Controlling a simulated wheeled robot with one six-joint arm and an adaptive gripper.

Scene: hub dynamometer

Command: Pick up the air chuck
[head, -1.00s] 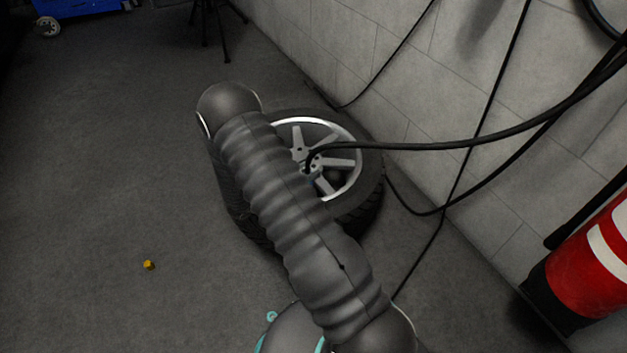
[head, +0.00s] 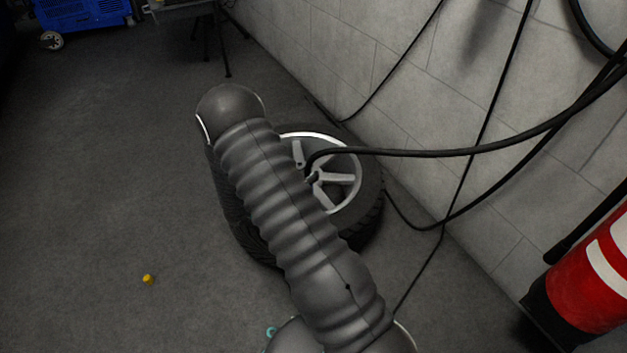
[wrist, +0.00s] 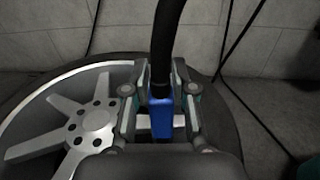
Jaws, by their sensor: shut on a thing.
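In the wrist view my gripper (wrist: 160,90) is shut on the air chuck (wrist: 161,120), a blue body with a black hose (wrist: 165,45) running up from it. The chuck sits between the two fingers, over the wheel, to the right of the wheel's hub; I cannot tell whether it touches the wheel. In the head view my arm covers the gripper and the chuck. The hose (head: 440,152) there runs from the wall side to over the wheel, where its end bends down.
A wheel with a silver rim (head: 345,205) and black tyre lies on the floor beneath my arm. A red cylinder (head: 585,285) stands at the right by the wall. A small yellow object (head: 148,279) lies on open floor at the left. A blue machine (head: 80,12) stands far left.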

